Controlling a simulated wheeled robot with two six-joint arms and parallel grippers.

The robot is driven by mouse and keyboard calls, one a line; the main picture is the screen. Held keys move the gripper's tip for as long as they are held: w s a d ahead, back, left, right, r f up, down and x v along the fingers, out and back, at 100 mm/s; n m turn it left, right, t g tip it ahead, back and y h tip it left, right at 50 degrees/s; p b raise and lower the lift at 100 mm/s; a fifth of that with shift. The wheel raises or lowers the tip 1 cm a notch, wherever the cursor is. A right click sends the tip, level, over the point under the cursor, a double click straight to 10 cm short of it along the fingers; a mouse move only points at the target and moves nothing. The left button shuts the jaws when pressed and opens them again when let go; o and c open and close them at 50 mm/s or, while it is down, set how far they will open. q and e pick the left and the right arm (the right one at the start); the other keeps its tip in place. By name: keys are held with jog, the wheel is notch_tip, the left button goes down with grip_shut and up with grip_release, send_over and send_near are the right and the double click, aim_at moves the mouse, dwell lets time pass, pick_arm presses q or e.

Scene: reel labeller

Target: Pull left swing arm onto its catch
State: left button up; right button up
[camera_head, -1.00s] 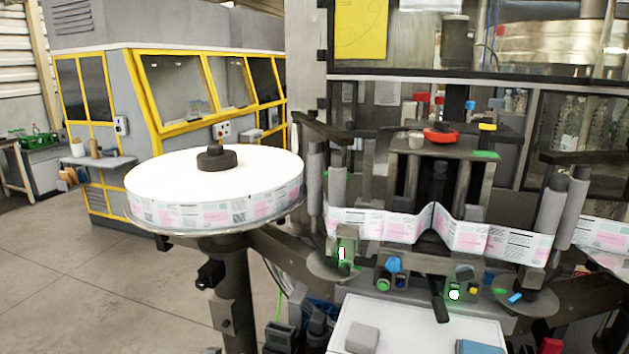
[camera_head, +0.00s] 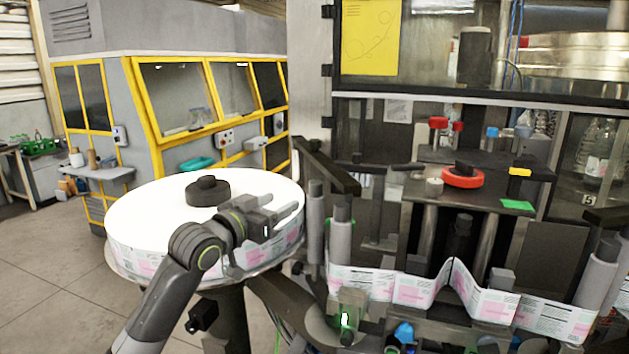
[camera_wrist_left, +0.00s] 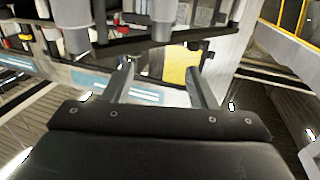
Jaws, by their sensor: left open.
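The left swing arm (camera_head: 327,166) is a black bar at the left of the labeller in the head view, with grey upright rollers (camera_head: 341,238) below it. The label web passes by these rollers. My left gripper (camera_head: 284,203) is open and empty, above the right part of the white label reel (camera_head: 130,210). Its fingers point right toward the swing arm and appear apart from it. In the left wrist view the open fingers (camera_wrist_left: 161,82) have grey rollers (camera_wrist_left: 164,28) beyond them. I cannot make out the catch. My right gripper is out of view.
The black reel hub (camera_head: 207,190) stands up from the reel beside my left arm. The label web (camera_head: 385,284) runs across the machine front. A green-lit sensor (camera_head: 345,318) sits low beneath the rollers. Open floor (camera_head: 40,270) lies at the left.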

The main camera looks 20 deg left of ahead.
aim_at(312, 185)
pick_arm(q)
jog(key=p+x, duration=0.3)
jog(key=x, duration=0.9)
jog(key=shift+w+p, duration=0.2)
jog(key=shift+p, duration=0.1)
jog(key=shift+x, duration=1)
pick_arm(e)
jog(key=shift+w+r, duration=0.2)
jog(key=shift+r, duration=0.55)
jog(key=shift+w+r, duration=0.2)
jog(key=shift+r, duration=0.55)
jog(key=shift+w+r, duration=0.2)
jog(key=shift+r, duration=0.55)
pick_arm(q)
jog(key=shift+f, duration=0.15)
grip_shut()
